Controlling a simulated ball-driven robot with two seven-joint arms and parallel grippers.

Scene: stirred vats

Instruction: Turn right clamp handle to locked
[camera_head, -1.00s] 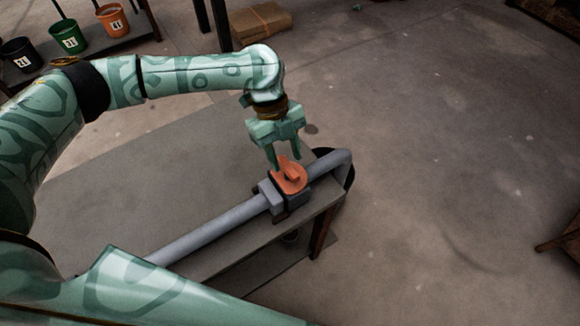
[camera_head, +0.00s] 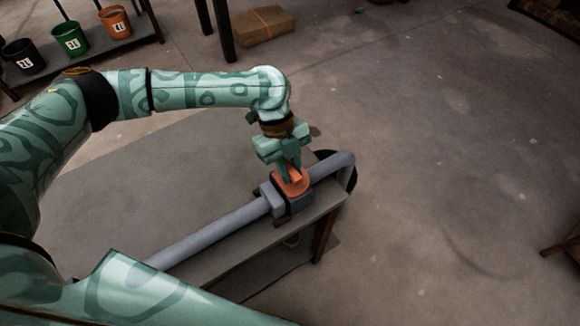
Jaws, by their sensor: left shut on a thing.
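The orange clamp handle (camera_head: 297,187) sits on top of a grey clamp block (camera_head: 271,199) around the grey pipe (camera_head: 215,233), near the right end of the table. My left gripper (camera_head: 291,176) points down from above and is shut on the handle, its fingers covering part of it. The angle of the handle is hard to tell behind the fingers. Only part of my right arm crosses the lower left; its gripper is not in view.
The grey table (camera_head: 120,200) carries the pipe, which bends down past its right end. Black, green and orange buckets (camera_head: 115,22) stand on a low shelf at the top left. A cardboard box (camera_head: 263,25) lies on the floor behind. Open floor lies to the right.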

